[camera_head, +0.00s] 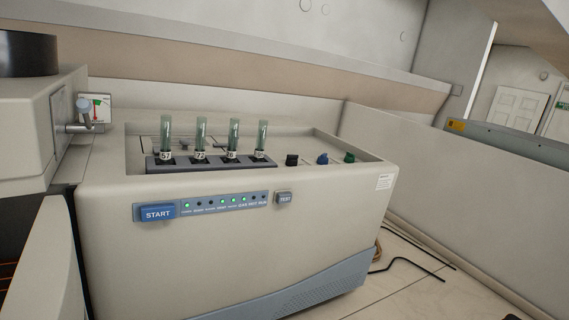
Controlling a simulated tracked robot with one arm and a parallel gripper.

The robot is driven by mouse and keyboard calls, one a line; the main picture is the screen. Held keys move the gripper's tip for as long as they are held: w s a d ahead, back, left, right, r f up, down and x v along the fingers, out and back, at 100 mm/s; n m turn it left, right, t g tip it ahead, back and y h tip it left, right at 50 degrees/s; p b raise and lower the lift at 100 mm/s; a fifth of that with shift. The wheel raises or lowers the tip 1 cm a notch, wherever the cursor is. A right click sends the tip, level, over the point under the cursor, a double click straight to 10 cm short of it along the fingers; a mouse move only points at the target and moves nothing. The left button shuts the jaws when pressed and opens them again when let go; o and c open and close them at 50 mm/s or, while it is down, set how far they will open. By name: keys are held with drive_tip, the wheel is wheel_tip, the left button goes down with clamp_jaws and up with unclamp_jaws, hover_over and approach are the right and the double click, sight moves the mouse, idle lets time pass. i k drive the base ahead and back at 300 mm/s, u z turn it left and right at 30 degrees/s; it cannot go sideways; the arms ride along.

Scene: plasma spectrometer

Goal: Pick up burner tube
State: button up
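Several greenish glass tubes stand upright in a row in a dark rack (212,162) on top of a beige machine. From left to right there is a first tube (166,131), a second tube (199,133), a third tube (233,133) and a fourth tube (262,133). Each has a small white number label near its base. I cannot tell which of them, if any, is the burner tube. My gripper is not in view.
The beige machine (230,245) has a blue START button (158,213), a TEST button (284,198), green lights and several coloured knobs on top. A unit with a gauge (97,107) and a small metal handle stands at left. Black cables (410,262) lie on the floor at right.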

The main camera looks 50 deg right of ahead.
sight(234, 122)
drive_tip(key=z, duration=0.15)
drive_tip(key=i, duration=1)
drive_tip(key=u, duration=0.1)
